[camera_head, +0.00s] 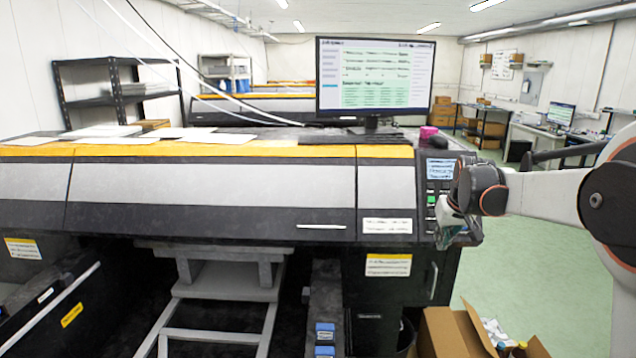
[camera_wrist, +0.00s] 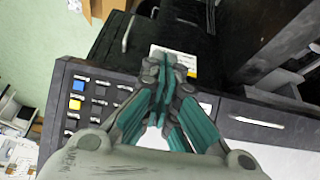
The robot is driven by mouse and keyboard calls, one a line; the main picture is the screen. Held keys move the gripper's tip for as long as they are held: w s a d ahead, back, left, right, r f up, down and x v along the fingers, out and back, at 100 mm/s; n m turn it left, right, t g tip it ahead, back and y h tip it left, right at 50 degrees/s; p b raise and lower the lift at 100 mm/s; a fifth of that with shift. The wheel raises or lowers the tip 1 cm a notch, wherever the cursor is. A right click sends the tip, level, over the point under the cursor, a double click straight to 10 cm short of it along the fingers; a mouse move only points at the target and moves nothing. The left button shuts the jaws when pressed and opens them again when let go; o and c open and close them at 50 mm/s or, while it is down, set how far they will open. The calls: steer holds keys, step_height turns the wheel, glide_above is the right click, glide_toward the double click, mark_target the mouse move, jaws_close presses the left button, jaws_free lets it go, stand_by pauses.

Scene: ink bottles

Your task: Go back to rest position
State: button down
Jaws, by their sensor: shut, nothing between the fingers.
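My gripper (camera_head: 447,232) hangs at the end of my arm at the right of the head view, in front of the printer's control panel (camera_head: 440,185). In the wrist view my gripper (camera_wrist: 166,68) shows its teal-padded fingers brought together at the tips, with nothing between them. The large printer (camera_head: 210,185), grey and black with a yellow-orange stripe, fills the middle of the head view. The wrist view shows the panel's buttons (camera_wrist: 88,100) to the left of the fingers. I cannot tell whether the gripper touches the printer.
An open cardboard box (camera_head: 448,335) with bottles (camera_head: 520,348) stands on the floor below my gripper. Green floor (camera_head: 560,270) is clear at the right.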

steer(key=s+a+r+t, duration=0.1)
steer(key=s+a+r, duration=0.25)
steer(key=s, duration=0.65)
steer(key=s+a+r, duration=0.3)
steer(key=s+a, duration=0.2)
steer(key=s, duration=0.5)
steer(key=s+a+f, duration=0.2)
steer(key=s+f, duration=0.2)
steer(key=s, duration=0.6)
steer(key=s+a+f+t, duration=0.1)
steer(key=s+a+f, duration=0.2)
steer(key=s, duration=0.7)
steer(key=shift+f, duration=0.45)
